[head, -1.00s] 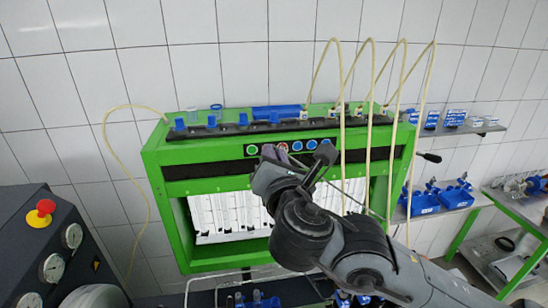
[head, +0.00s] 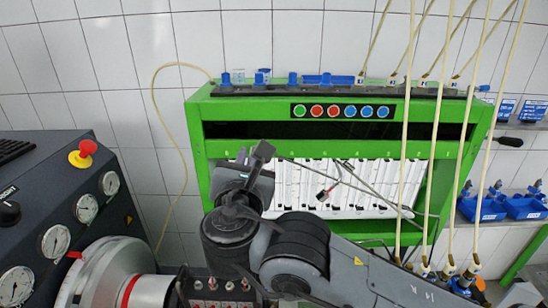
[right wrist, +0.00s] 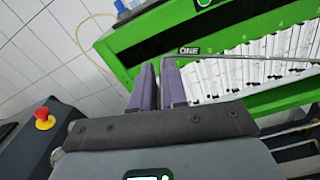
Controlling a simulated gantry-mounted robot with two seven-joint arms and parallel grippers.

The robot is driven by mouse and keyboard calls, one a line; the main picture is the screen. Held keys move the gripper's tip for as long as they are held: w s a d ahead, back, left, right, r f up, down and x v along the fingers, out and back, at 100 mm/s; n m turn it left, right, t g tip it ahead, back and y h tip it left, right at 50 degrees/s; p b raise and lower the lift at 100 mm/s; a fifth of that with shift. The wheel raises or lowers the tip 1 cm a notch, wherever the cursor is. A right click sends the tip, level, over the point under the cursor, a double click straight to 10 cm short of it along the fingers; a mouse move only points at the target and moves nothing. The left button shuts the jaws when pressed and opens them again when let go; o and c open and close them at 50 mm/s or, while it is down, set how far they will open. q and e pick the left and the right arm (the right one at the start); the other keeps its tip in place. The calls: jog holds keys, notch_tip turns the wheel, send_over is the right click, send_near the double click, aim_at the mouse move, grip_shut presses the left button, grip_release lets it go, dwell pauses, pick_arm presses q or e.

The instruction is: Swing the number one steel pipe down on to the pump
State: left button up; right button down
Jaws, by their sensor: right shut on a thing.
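My right gripper (head: 262,160) is in front of the green testbench cabinet, left of its middle. It is shut on a thin grey steel pipe (head: 340,178), which runs from the fingers to the right and slightly down. The right wrist view shows the two purple-grey fingers (right wrist: 158,80) close together, with the pipe (right wrist: 250,57) leading right from near their tips, under the label ONE. What appears to be the pump (head: 215,288), a metal block with several red-tipped fittings, shows partly at the bottom, below my arm. My left gripper is not in view.
The green cabinet (head: 197,130) has a row of white measuring tubes (head: 375,185) behind the pipe. Several pale hoses (head: 436,150) hang at the right. A dark console (head: 40,215) with gauges and a red stop button (head: 86,148) stands left, beside a silver drive wheel (head: 100,275).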

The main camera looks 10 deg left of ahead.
jog(key=a+f+n+b, duration=0.1)
jog(key=a+f+b, duration=0.3)
jog(key=f, duration=0.3)
jog(key=s+a+f+n+b, duration=0.1)
jog(key=a+f+b, duration=0.3)
jog(key=f, duration=0.3)
jog(key=shift+a+f+n+b, duration=0.3)
jog(key=shift+a+f+b, duration=0.05)
jog(key=shift+b, duration=0.15)
